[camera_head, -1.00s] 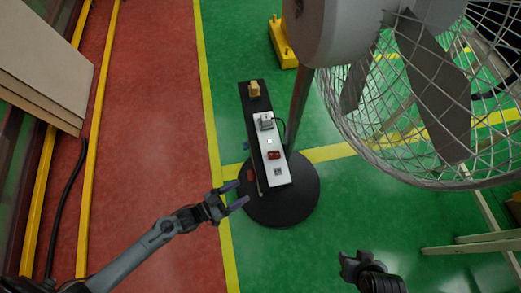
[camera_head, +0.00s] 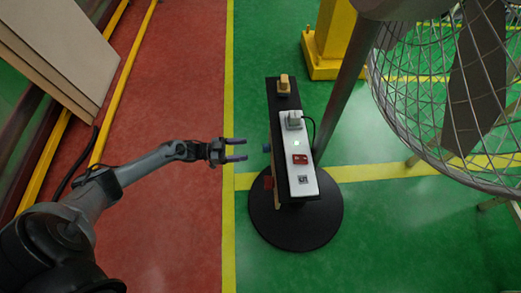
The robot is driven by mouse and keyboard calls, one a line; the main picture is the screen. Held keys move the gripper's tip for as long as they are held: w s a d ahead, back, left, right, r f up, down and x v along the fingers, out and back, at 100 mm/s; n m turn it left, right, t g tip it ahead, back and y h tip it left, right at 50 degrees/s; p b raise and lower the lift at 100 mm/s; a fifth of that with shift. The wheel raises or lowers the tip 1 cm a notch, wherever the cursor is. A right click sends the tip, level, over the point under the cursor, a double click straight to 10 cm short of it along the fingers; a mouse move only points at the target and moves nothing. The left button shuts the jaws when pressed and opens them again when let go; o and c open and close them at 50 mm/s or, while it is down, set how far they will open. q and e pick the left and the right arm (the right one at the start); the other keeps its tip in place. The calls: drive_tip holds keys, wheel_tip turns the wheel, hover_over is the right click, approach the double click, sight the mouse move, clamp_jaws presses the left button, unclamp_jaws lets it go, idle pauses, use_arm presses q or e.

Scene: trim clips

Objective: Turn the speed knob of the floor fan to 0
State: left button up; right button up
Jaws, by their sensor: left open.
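The floor fan's wire cage (camera_head: 440,100) fills the upper right, with its grey pole (camera_head: 345,90) running down to a round black base (camera_head: 325,215). A black upright panel (camera_head: 275,112) stands over the base. Its left side carries a small blue part (camera_head: 266,148) and a red part (camera_head: 268,183); a tan block (camera_head: 284,84) sits at its far end. I cannot tell which of these is the speed knob. My left gripper (camera_head: 244,150) is open and empty, left of the panel, its fingers pointing at the blue part with a small gap. My right gripper is out of view.
A white power strip (camera_head: 290,150) on the panel holds a grey plug (camera_head: 293,120) with a cord and a red switch (camera_head: 299,159). A yellow post base (camera_head: 322,58) stands behind. Boards (camera_head: 75,45) lean at upper left. The red floor beside my left arm is clear.

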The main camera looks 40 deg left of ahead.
sight(267, 148)
use_arm(q)
drive_tip(key=b+x, duration=0.2)
drive_tip(key=x, duration=0.6)
drive_tip(key=shift+s+f, duration=0.1)
drive_tip(key=shift+d, duration=0.1)
drive_tip(key=c, duration=1.1)
drive_tip(key=shift+o, duration=0.2)
